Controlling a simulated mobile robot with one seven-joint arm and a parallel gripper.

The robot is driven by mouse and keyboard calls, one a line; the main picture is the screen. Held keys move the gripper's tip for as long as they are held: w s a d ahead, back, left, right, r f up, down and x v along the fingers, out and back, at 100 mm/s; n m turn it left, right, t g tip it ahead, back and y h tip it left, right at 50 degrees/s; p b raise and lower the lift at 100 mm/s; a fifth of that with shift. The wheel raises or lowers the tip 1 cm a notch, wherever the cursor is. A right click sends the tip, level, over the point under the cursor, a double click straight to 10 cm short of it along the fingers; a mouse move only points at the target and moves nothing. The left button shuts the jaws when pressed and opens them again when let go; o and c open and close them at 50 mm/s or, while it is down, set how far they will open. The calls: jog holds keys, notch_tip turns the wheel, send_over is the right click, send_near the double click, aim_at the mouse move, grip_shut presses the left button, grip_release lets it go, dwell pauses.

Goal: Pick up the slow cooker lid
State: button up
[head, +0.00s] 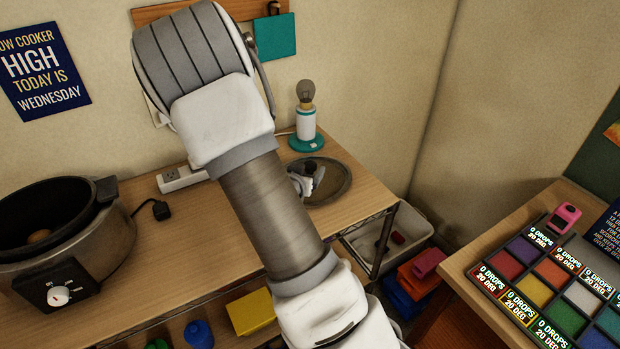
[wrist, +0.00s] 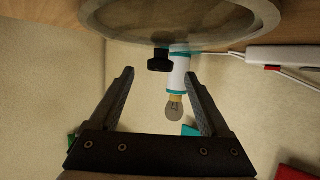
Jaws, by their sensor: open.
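The slow cooker lid (head: 338,186) lies flat on the wooden table, a round glass disc with a metal rim. In the wrist view the lid (wrist: 200,28) fills the top, with its black knob (wrist: 160,61) pointing toward my gripper. My gripper (wrist: 158,74) is open and empty, with one finger on each side of the knob's line; the fingertips appear just short of it. In the head view my gripper (head: 303,182) is over the lid's left part, mostly hidden by my arm. The slow cooker (head: 85,250) stands uncovered at the left.
A lamp with a bare bulb (head: 306,110) stands right behind the lid. A white power strip (head: 181,178) lies to its left. A grey bin (head: 405,228) is below the table's right edge. A counter with a colored grid tray (head: 510,262) is at the right.

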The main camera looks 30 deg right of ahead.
jog(key=shift+x, duration=1.05)
grip_shut()
dwell(0.6)
